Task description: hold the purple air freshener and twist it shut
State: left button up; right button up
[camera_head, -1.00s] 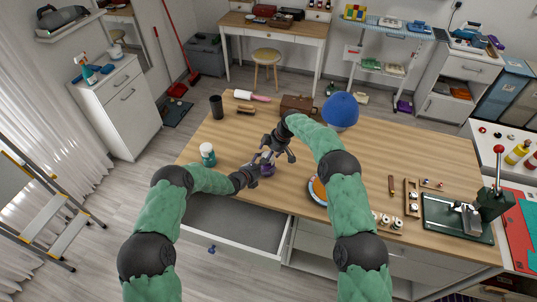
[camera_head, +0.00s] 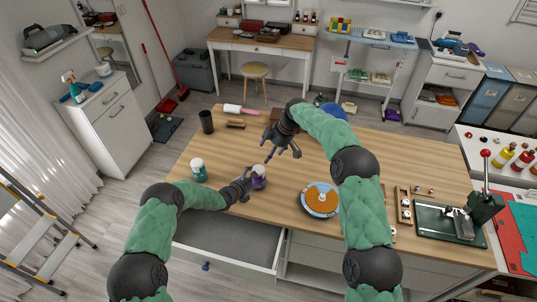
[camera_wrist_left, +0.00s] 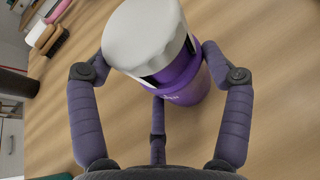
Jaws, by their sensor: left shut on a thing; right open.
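The purple air freshener (camera_head: 260,183) is held just above or on the table, near its front edge; I cannot tell if it touches. My left gripper (camera_head: 250,183) is shut around its purple body. In the left wrist view the air freshener (camera_wrist_left: 185,82) leans slightly between the fingers, its pale grey cap (camera_wrist_left: 143,35) on top. A dark gap shows between cap and body on one side. My right gripper (camera_head: 281,150) is open and empty, a little behind and to the right of the cap, apart from it.
A teal-and-white bottle (camera_head: 198,170) stands left on the wooden table (camera_head: 390,155). An open drawer (camera_head: 232,241) juts out in front.

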pick_arm(q)
jog(key=shift+f, duration=0.1)
jog(key=o, duration=1.2)
jog(key=shift+a, duration=0.1)
